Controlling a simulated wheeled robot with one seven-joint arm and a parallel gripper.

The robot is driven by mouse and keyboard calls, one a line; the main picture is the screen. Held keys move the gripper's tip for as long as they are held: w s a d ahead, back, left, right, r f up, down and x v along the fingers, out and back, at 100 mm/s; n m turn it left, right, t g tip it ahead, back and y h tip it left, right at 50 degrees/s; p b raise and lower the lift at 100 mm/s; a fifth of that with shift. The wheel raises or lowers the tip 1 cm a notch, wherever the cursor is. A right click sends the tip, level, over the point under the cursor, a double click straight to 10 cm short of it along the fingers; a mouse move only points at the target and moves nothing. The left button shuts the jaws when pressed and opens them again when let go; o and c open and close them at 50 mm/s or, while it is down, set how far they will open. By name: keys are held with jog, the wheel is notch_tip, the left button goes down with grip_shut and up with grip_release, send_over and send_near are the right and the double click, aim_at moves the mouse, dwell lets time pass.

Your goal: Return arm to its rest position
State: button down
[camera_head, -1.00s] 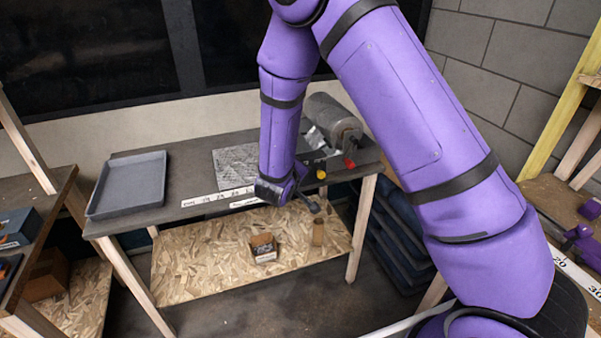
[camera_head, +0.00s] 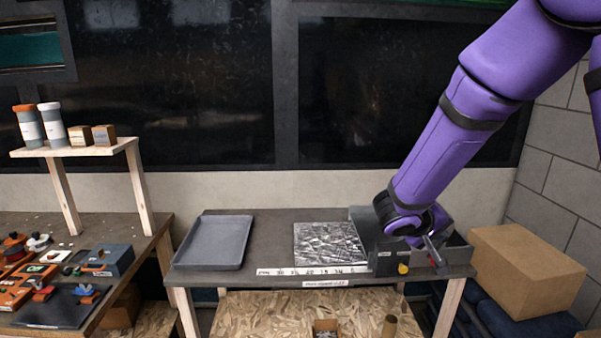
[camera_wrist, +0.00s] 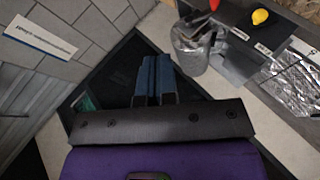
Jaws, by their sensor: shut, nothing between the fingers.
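My purple arm reaches down from the upper right in the head view and is folded at the wrist over the right end of the workbench (camera_head: 275,232). My gripper (camera_wrist: 153,60) shows in the wrist view as two dark blue fingers pressed together beyond a black palm, with nothing between them. In the head view its fingertips cannot be made out clearly against the grey machine. The wrist view shows a grey cylinder (camera_wrist: 190,50) and a yellow knob (camera_wrist: 260,16) to the right of the fingers, apart from them.
On the bench stand an empty grey tray (camera_head: 212,243) and a crinkled metal sheet (camera_head: 328,244). A grey machine (camera_head: 388,262) lies close under my wrist. A cardboard box (camera_head: 525,268) is at the right. A cluttered table (camera_head: 150,222) with a small shelf (camera_head: 85,149) stands at the left.

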jog(key=s+d+r+m+g+y, duration=0.1)
jog(key=s+d+r+g+y, duration=0.1)
jog(key=s+r, duration=0.45)
jog(key=s+d+r+m+g+y, duration=0.15)
jog(key=s+r, duration=0.25)
jog(key=s, duration=0.5)
jog(key=s+a+r+t+y, duration=0.1)
jog(key=s+a+r+y, duration=0.1)
jog(key=s, duration=0.4)
jog(key=s+a+r+n+t+y, duration=0.1)
jog(key=s+a+r+t+y, duration=0.1)
jog(key=s+r+y, duration=0.2)
jog(key=shift+s+a+y, duration=0.25)
jog(key=shift+s+y, duration=0.2)
jog(key=shift+s, duration=0.75)
jog(key=shift+f, duration=0.1)
